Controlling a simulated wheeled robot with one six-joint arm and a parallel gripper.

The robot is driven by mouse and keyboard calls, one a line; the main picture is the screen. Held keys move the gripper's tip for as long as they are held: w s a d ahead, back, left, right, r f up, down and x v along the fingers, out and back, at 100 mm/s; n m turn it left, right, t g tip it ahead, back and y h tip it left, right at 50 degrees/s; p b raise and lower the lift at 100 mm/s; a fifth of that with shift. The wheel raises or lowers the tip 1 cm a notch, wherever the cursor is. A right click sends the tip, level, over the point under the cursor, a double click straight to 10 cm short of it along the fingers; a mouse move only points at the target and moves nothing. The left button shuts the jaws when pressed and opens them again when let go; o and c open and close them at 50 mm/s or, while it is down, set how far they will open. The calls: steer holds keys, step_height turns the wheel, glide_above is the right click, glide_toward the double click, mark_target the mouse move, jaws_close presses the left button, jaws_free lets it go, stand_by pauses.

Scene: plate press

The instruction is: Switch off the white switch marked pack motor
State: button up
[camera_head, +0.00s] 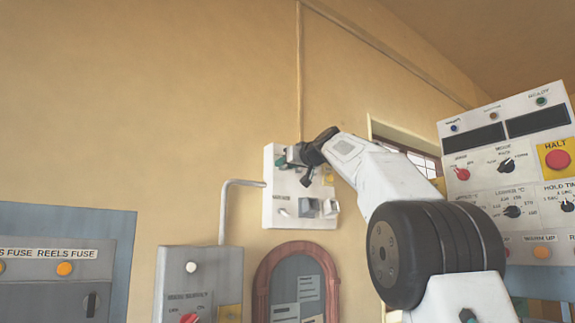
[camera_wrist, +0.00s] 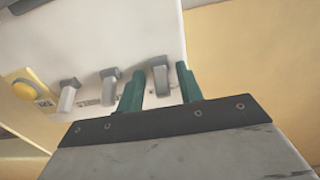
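A white switch box (camera_head: 270,190) hangs on the wall in the head view. Its face also fills the upper part of the wrist view (camera_wrist: 90,40), with a row of levers: a pale, whitish one (camera_wrist: 68,96), a grey one (camera_wrist: 109,86) and another grey one (camera_wrist: 159,74). The small labels by them are too blurred to read, so I cannot tell which is marked pack motor. My gripper (camera_wrist: 158,88) is open, its green fingers either side of the rightmost grey lever. Contact is not clear. In the head view my gripper (camera_head: 284,161) is at the box's upper part, hiding some of it.
A yellow round button (camera_wrist: 24,90) is left of the levers in the wrist view. Below the box stand a grey panel with a red knob (camera_head: 190,318) and a red-framed arched board (camera_head: 262,290). A control panel with a red HALT button (camera_head: 557,159) is at right.

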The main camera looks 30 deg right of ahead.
jaws_close()
steer(key=shift+t, duration=0.3)
steer(key=shift+f+t, duration=0.4)
steer(key=shift+t, duration=0.7)
steer(key=shift+f+t, duration=0.35)
steer(key=shift+t, duration=0.75)
steer(key=shift+f+t, duration=0.1)
steer(key=shift+t, duration=0.3)
jaws_free()
